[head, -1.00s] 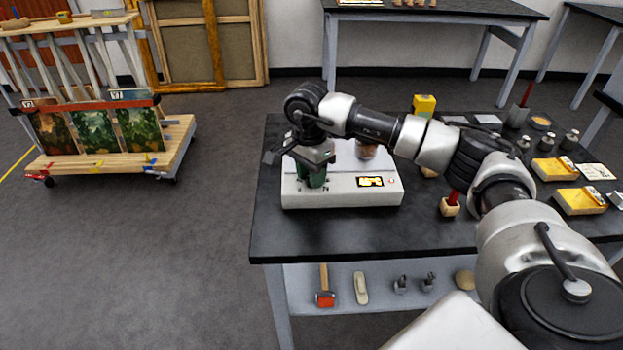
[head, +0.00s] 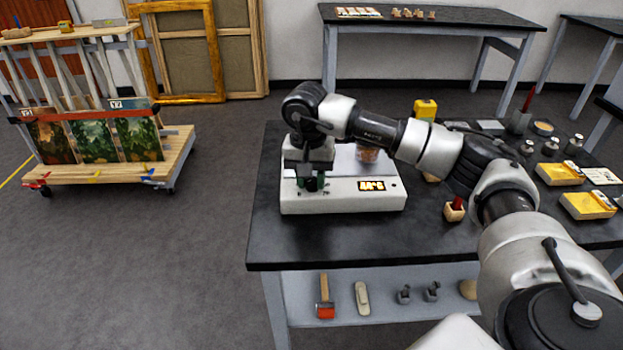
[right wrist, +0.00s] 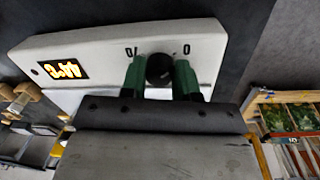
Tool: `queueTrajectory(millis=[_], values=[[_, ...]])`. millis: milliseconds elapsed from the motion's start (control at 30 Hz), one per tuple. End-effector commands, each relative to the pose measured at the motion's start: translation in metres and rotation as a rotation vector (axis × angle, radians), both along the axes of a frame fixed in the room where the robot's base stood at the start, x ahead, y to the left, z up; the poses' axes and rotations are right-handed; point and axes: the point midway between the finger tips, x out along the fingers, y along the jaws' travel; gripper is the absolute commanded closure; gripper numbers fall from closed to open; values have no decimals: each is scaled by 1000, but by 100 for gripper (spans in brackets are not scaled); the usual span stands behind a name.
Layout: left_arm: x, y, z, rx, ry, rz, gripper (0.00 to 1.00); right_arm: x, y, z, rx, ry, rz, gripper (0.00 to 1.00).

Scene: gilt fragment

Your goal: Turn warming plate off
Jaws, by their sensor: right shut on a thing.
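The warming plate is a white box (head: 335,203) on the black table, with a lit display (head: 371,185) on its front. It also fills much of the right wrist view (right wrist: 100,48), where the display is lit yellow-orange. A dark round knob (right wrist: 159,68) sits on its front between two small printed marks. My right gripper (head: 313,186) is at the left part of the plate's front. In the right wrist view its green fingers (right wrist: 160,78) are shut on the knob, one on each side. The knob's pointer direction cannot be told. My left gripper is not in view.
A brown jar (head: 367,154) stands on the plate, partly behind my right arm. Yellow trays (head: 588,205), a small wooden block with a red top (head: 454,210) and metal weights lie to the right. A yellow box (head: 425,109) stands behind my arm. The table's front left is clear.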

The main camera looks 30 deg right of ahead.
Motion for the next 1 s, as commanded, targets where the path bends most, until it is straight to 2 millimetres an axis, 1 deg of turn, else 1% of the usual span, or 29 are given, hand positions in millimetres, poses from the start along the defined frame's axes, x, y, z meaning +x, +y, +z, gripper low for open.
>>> queueTrajectory(millis=[467, 500, 567, 867, 967, 1000], values=[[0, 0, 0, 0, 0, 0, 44, 1, -1, 2, -1, -5, 14, 93], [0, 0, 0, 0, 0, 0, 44, 1, -1, 2, -1, -5, 14, 68], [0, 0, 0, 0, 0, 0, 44, 1, -1, 2, -1, -5, 14, 59], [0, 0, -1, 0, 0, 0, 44, 0, 0, 2, -1, -2, 14, 59], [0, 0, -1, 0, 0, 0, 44, 1, 0, 10, 1, -4, 14, 59], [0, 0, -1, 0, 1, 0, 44, 1, 1, 16, 2, -4, 14, 59]])
